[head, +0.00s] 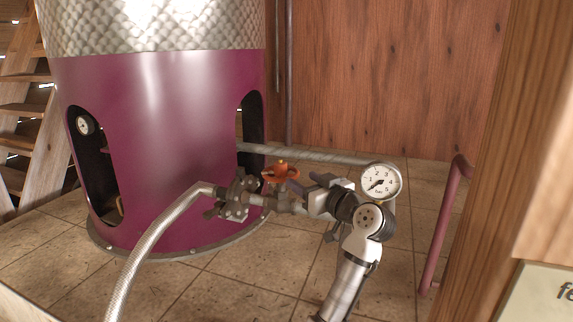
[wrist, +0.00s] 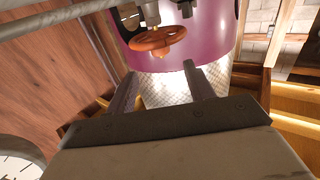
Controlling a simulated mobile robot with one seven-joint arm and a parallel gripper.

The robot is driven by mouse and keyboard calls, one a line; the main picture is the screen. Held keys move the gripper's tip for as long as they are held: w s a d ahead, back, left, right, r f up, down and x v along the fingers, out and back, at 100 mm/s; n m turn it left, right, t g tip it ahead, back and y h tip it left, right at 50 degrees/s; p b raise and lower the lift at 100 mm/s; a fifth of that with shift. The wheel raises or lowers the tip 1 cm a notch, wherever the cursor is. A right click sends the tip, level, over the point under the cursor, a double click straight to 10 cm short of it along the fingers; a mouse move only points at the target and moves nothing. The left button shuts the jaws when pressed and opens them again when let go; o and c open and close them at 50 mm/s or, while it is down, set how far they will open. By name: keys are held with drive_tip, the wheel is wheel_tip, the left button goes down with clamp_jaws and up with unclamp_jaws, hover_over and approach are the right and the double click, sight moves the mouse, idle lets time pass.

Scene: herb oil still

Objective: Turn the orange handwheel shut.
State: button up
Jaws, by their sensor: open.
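The orange handwheel (head: 280,172) sits on a valve in the pipework beside the maroon still, right of the flanged fitting (head: 236,196). In the wrist view the orange handwheel (wrist: 157,40) is at the top centre, beyond the fingertips. My gripper (head: 304,193) comes from the right, its fingers pointing left towards the wheel. In the wrist view my gripper (wrist: 160,72) is open, with an empty gap between the two dark fingers. The wheel appears apart from the fingers. My arm hides part of the pipe to the right.
A pressure gauge (head: 380,181) stands close behind my wrist; its dial edge (wrist: 18,165) shows at the wrist view's lower left. A braided hose (head: 150,240) curves down in front of the maroon still (head: 165,130). A maroon rail (head: 443,225) and wooden post (head: 480,180) stand right. Tiled floor lies below.

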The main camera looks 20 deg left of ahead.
sight(284, 167)
drive_tip(key=p+x, duration=0.2)
drive_tip(key=x, duration=0.8)
drive_tip(key=shift+r+p, duration=0.15)
drive_tip(key=shift+p, duration=0.25)
drive_tip(key=shift+w+a, duration=0.5)
drive_tip(key=shift+a, duration=0.05)
drive_tip(key=shift+c, duration=0.3)
drive_tip(key=c, duration=0.9)
